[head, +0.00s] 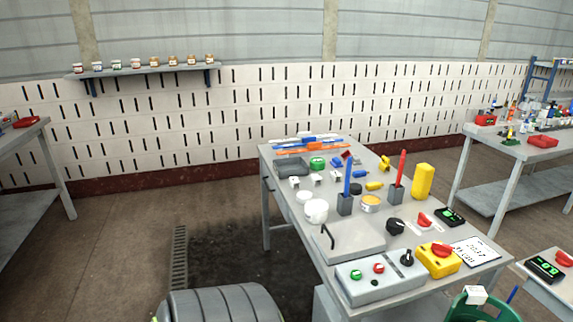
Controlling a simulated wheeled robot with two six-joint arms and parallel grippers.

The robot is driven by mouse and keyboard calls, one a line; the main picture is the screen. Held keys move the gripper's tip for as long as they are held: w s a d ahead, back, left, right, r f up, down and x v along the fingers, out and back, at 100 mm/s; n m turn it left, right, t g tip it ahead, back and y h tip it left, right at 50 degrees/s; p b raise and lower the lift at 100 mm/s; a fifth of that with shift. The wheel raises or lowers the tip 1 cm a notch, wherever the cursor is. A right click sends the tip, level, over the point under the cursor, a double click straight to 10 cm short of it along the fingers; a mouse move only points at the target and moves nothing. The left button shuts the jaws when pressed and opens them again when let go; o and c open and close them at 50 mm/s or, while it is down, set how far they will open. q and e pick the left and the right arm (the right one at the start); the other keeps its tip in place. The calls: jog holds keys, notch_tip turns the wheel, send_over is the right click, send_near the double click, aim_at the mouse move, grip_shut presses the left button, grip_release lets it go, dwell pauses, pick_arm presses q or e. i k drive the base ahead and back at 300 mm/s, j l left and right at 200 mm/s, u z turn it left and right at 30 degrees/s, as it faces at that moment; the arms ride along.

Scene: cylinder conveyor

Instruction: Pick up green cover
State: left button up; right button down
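A small green round piece (318,162) lies near the far end of the middle grey table (385,240). It looks like a green cover, but it is too small to tell for sure. Small white pieces (317,178) and a dark grey block (292,167) are close to it. Neither of my grippers shows in the head view.
On the table stand a blue stick (348,176), a red stick (402,167), a yellow cylinder (423,181), a white mug (316,210) and a button box (380,277). A ribbed grey cylinder (225,304) is at the bottom. Floor is clear to the left.

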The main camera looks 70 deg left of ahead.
aim_at(316, 164)
jog(key=u, duration=2.05)
jog(key=i+j, duration=0.2)
jog(key=j, duration=0.15)
jog(key=i+j+z, duration=0.1)
jog(key=i+j, duration=0.35)
jog(key=j, duration=0.2)
jog(key=i+j+z, duration=0.1)
jog(key=j, duration=0.25)
jog(key=i+j, duration=0.5)
jog(key=j, duration=0.25)
jog(key=i+j+z, duration=0.1)
jog(key=j, duration=0.25)
jog(key=i+j, duration=0.3)
jog(key=j+z, duration=0.05)
jog(key=j, duration=0.05)
